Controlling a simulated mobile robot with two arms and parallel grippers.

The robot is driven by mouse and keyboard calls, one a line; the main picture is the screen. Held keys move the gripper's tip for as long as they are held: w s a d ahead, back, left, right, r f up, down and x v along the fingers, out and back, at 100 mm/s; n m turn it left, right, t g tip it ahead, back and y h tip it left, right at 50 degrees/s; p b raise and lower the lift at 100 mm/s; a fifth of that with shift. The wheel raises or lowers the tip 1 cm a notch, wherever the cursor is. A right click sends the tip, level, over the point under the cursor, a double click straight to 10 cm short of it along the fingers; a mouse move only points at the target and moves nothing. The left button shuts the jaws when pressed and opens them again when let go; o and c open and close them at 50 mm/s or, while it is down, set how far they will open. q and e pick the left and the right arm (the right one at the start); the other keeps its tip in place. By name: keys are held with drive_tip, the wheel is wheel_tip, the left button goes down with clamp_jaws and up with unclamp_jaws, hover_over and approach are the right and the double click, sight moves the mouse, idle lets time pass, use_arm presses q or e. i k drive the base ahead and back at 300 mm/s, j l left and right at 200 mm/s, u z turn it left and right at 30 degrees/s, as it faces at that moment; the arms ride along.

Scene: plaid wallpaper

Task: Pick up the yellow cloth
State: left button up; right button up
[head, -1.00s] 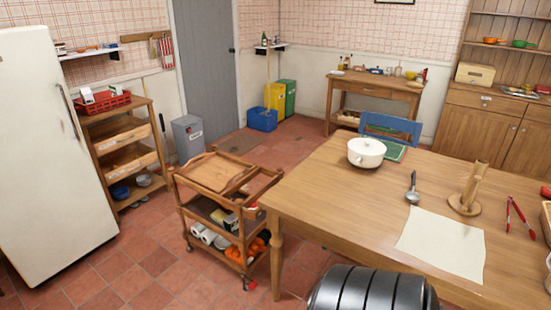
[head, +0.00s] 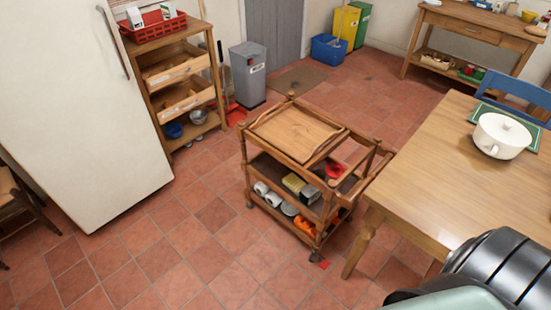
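A small yellow thing (head: 294,183) lies on the middle shelf of the wooden trolley (head: 246,152) in the head view. It may be the yellow cloth, but it is too small to tell. It is partly shaded by the trolley's top tray. Neither of my grippers is in view. Only dark and pale parts of my own body show at the lower right.
The trolley also holds white rolls (head: 268,194), a red thing (head: 336,170) and orange things (head: 303,224). The table (head: 431,166) with a white pot (head: 501,136) stands close on its right. A fridge (head: 85,105) is at left. Tiled floor in front is clear.

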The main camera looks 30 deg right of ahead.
sight(292, 181)
drive_tip(key=i, duration=2.65)
drive_tip(key=i+z, duration=0.1)
drive_tip(key=z, duration=0.3)
drive_tip(key=i+z, duration=0.15)
drive_tip(key=z, duration=0.25)
drive_tip(key=i+j+z, duration=0.1)
drive_tip(key=z, duration=0.35)
drive_tip(key=i+j+z, duration=0.1)
drive_tip(key=z, duration=0.3)
drive_tip(key=j+z, duration=0.2)
drive_tip(key=z, duration=0.2)
drive_tip(key=i, duration=0.05)
